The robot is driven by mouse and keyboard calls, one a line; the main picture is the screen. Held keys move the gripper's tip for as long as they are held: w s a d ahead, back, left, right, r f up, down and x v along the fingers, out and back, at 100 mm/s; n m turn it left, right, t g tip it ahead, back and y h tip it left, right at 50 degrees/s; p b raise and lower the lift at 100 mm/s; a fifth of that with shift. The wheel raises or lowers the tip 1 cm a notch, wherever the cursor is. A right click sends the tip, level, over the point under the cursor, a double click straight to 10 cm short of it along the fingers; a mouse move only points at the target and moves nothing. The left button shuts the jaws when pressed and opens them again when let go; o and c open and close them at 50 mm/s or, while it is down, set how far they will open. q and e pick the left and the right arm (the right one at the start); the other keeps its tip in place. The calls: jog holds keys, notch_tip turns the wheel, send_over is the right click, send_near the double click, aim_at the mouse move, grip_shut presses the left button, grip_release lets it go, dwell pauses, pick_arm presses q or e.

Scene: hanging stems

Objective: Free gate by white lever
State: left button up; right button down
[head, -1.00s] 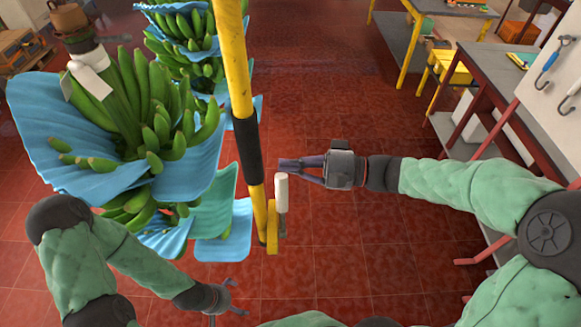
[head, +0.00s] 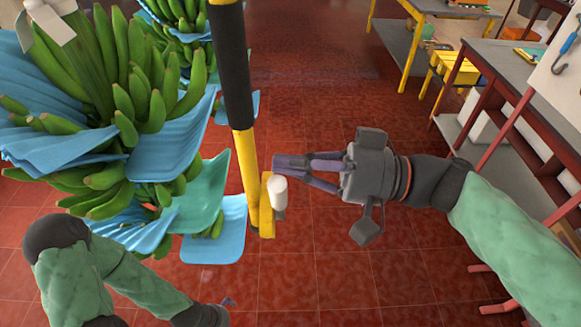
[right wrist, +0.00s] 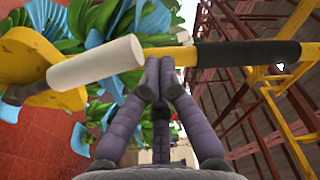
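The white lever (head: 278,193) stands on a yellow bracket (head: 266,205) at the yellow gate bar (head: 246,165), which has a black sleeve (head: 231,70). My right gripper (head: 277,166) points left, its fingertips just beyond the lever's free end in the head view. In the right wrist view the fingers (right wrist: 161,68) converge and look shut, with nothing seen between them. There the white lever (right wrist: 97,62) lies left of the tips; I cannot tell whether they touch it. My left gripper (head: 224,306) is low in the head view, mostly hidden.
Green banana bunches (head: 130,80) with blue sheets (head: 215,232) hang left of the bar. A table (head: 510,75) and a tool board (head: 562,70) stand at right. Red tiled floor (head: 340,270) is clear beyond the gripper.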

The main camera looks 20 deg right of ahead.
jog(key=s+b, duration=0.1)
jog(key=s+f+n+b, duration=0.1)
jog(key=b, duration=0.1)
jog(key=s+a+n+b, duration=0.1)
jog(key=shift+s+f, duration=0.1)
jog(key=shift+f, duration=0.05)
jog(key=shift+s+a+f+b, duration=0.15)
jog(key=shift+s+b, duration=0.3)
jog(key=shift+b, duration=0.25)
jog(key=shift+s+a+f+b, duration=0.1)
jog(key=shift+s+b, duration=0.35)
jog(key=shift+b, duration=0.2)
jog(key=w+r, duration=0.3)
jog(key=shift+d, duration=0.1)
jog(key=v, duration=0.2)
jog(key=b, duration=0.2)
send_near(281, 188)
jog(key=shift+w+d+r, duration=0.2)
jog(key=shift+d+r, duration=0.05)
jog(key=shift+r, duration=0.25)
jog(key=shift+w+d+r, duration=0.2)
jog(key=shift+r, duration=0.35)
